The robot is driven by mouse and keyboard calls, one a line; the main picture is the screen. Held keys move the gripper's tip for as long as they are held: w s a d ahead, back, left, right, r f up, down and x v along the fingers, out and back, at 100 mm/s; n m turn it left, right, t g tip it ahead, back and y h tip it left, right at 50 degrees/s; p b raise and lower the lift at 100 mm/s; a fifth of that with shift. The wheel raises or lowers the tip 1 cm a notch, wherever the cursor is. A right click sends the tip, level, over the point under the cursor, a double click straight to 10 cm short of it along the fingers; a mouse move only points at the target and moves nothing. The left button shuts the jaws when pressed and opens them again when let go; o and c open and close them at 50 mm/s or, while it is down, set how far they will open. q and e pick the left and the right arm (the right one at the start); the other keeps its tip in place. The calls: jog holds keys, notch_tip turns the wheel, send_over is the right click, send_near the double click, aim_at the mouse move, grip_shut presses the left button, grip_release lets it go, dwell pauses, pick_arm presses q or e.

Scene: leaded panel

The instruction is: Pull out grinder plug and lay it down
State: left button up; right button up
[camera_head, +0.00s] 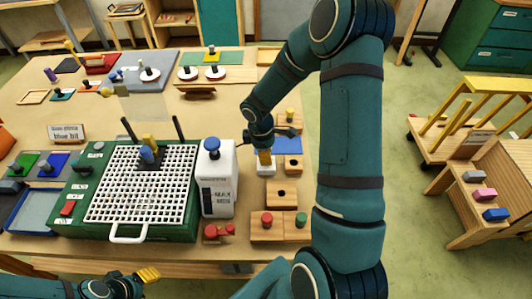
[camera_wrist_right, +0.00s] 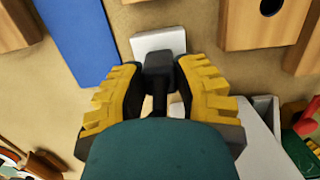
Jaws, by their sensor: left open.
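The dark grinder plug (camera_wrist_right: 159,75) shows in the right wrist view between the yellow fingers of my right gripper (camera_wrist_right: 160,85), at the near edge of a white block (camera_wrist_right: 158,41). The fingers lie close to both sides of the plug; whether they press on it is unclear. In the head view my right gripper (camera_head: 265,157) points down at the same white block (camera_head: 266,169) on the table, and the plug is hidden. My left gripper (camera_head: 148,274) is open and empty at the bottom left, in front of the green grinder (camera_head: 65,190) with its white grid top.
A white bottle (camera_head: 216,198) stands left of my right gripper. A blue pad (camera_head: 288,145) and a wooden block with a hole (camera_head: 282,193) are close by. Red and green knobs sit on wooden blocks at the table's front edge. Bare tabletop lies behind the bottle.

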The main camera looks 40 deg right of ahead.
grip_shut()
jog(key=shift+o, duration=0.8)
grip_release()
grip_shut()
jog(key=shift+r+p, duration=0.7)
jog(key=shift+r, duration=0.2)
jog(key=shift+r+p, duration=0.5)
jog(key=shift+r, duration=0.2)
jog(key=shift+f, duration=0.1)
